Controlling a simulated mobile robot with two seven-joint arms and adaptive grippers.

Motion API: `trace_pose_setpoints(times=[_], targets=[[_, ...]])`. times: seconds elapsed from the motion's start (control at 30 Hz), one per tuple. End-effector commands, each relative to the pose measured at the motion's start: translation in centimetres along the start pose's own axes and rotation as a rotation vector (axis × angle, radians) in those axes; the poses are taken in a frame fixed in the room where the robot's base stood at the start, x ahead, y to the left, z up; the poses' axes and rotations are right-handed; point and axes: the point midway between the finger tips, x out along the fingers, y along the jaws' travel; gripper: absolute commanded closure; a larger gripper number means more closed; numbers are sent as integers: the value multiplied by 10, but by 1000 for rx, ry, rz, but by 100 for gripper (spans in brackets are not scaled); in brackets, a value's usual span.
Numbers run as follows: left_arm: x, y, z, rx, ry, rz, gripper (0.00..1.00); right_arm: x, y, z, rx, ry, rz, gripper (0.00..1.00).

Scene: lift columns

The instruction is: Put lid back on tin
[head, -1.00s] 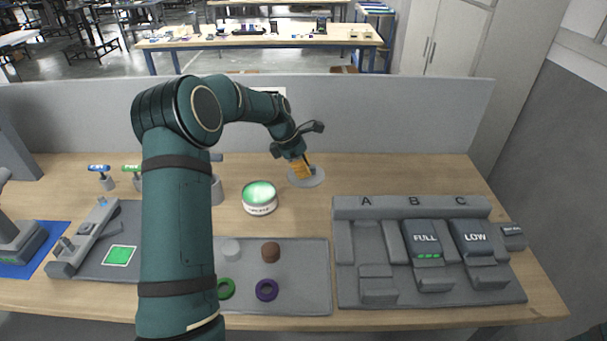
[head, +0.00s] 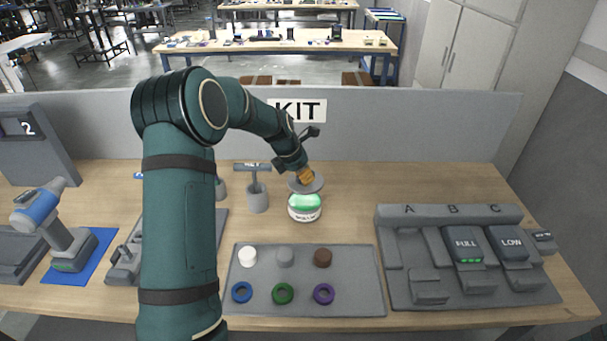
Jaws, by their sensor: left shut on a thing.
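My left gripper (head: 302,171) is shut on the orange knob (head: 306,177) of a round grey lid (head: 317,186). The tin (head: 305,213) is a short white round can with dark lettering and a bright green top, upright on the wooden bench. The lid is above the tin's far edge in the head view, roughly level and apart from the bench. Most of the green top shows below it. I cannot tell the exact gap between lid and tin. My right gripper is not in view.
A grey holder with a T-handled tool (head: 257,190) stands just left of the tin. A grey tray (head: 350,281) with pucks and rings lies in front. A battery rack (head: 398,291) is at the right, a drill (head: 50,225) at the left. A grey panel (head: 420,120) closes the back.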

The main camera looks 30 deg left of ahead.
Motion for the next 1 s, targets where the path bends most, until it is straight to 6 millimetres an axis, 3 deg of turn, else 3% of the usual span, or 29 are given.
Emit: trace_pose_setpoints(times=[0.33, 0.73, 1.0], targets=[[9, 0, -4, -11, -1, 5, 100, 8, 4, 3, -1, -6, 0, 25], [41, 0, -17, -11, -1, 4, 100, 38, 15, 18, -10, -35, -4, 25], [57, 0, -24, -11, 1, 3, 100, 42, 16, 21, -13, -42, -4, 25]])
